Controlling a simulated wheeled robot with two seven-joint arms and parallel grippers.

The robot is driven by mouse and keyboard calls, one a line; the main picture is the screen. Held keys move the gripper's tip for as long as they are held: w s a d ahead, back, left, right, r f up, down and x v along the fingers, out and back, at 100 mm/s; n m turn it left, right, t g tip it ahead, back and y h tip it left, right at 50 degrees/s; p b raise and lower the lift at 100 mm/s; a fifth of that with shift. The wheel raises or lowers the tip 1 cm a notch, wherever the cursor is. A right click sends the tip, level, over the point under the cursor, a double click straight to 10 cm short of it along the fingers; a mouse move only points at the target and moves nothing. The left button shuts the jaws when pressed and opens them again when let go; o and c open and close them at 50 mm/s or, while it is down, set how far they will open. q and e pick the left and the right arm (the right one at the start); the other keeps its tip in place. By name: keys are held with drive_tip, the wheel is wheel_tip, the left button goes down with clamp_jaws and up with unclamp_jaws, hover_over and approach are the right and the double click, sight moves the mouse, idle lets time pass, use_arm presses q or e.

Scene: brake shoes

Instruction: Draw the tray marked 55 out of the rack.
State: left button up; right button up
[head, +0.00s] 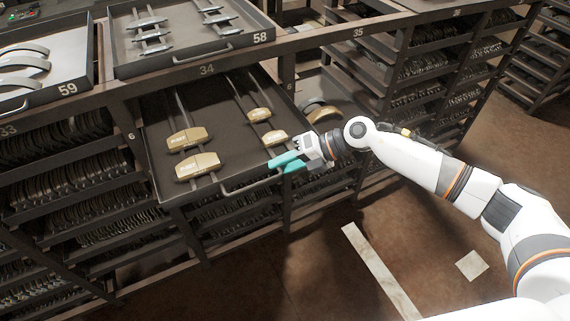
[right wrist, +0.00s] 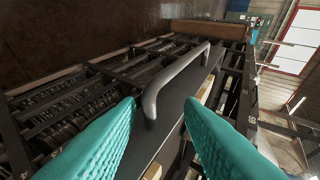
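A dark tray (head: 222,145) stands partly out of the rack below the 34 mark, carrying several tan brake shoes (head: 198,165) on metal rails. I see no 55 on it. A bar handle (head: 250,186) is on its front; the handle (right wrist: 178,75) also shows in the right wrist view. My right gripper (head: 279,164) is at the right end of the tray's front, close to the handle. In the right wrist view its teal fingers (right wrist: 160,104) are apart, with the handle's near end between or just beyond their tips; contact cannot be told. My left gripper is out of view.
Trays marked 58 (head: 190,60) and 59 (head: 40,96) stand above on the rack top. Shelves of dark brake shoes (head: 75,185) lie left and below. Another rack (head: 420,70) stands right. The brown floor (head: 330,270) in front is open.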

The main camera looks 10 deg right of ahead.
drive_tip(key=b+v, duration=0.3)
drive_tip(key=v, duration=0.9)
idle(0.3)
